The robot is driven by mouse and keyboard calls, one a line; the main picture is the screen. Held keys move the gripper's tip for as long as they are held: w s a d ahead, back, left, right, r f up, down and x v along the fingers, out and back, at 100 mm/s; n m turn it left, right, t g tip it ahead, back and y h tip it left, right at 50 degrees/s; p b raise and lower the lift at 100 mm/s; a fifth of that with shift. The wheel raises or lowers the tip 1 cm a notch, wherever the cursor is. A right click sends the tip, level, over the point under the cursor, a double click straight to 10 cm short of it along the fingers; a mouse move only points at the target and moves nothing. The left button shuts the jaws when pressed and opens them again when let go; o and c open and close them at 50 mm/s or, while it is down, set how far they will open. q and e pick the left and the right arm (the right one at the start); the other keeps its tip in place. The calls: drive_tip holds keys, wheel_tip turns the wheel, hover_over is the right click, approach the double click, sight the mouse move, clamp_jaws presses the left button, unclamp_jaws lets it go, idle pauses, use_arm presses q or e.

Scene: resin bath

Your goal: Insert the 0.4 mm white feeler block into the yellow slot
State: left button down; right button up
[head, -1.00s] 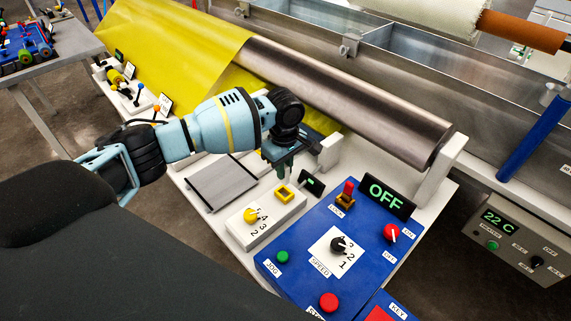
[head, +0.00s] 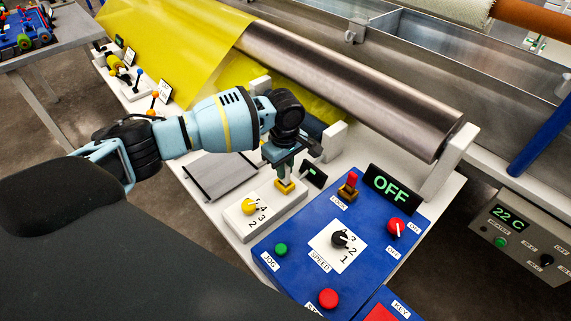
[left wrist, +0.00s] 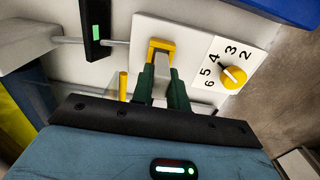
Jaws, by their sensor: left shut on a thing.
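My left gripper (head: 284,177) points down at the yellow slot (head: 286,188) on the white dial box (head: 267,216), its tips at or just above the slot. In the left wrist view, the two dark green fingers (left wrist: 163,78) reach to the yellow slot frame (left wrist: 162,45). The gripper is shut on the white feeler block, which is mostly hidden by the fingers and hard to pick out against the white surface. I cannot tell whether the block is inside the slot. My right gripper is not in view.
A yellow knob (head: 250,206) with numbers sits beside the slot. A small dark display (head: 314,174) stands behind it. The blue control panel (head: 315,262) with an OFF display (head: 391,189) is to the right. A steel roller (head: 350,92) with yellow film lies behind; a grey plate (head: 219,175) lies left.

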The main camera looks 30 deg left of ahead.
use_arm(q)
drive_tip(key=shift+f, duration=1.15)
drive_tip(key=c, duration=1.3)
unclamp_jaws()
